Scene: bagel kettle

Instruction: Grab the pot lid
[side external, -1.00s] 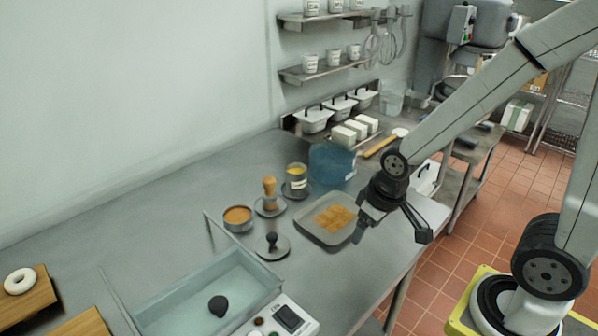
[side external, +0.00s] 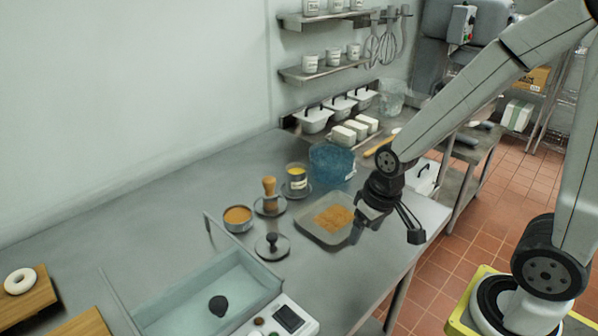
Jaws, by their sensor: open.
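The pot lid (side external: 265,252) is a small round metal disc with a black knob on top. It lies flat on the steel counter, just behind the right end of the water-filled basin (side external: 240,292). My gripper (side external: 386,238) points downward, open with its two dark fingers spread wide and nothing between them. It is to the right of the lid and apart from it, near the counter's front edge, at the right side of the grey tray.
The grey tray (side external: 308,232) with orange-brown crumbs stands between my gripper and the lid. A bowl (side external: 239,226), a wooden-handled tool (side external: 269,190), a yellow-topped jar (side external: 296,184) and a blue container (side external: 332,165) stand behind. A control box (side external: 285,318) adjoins the basin.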

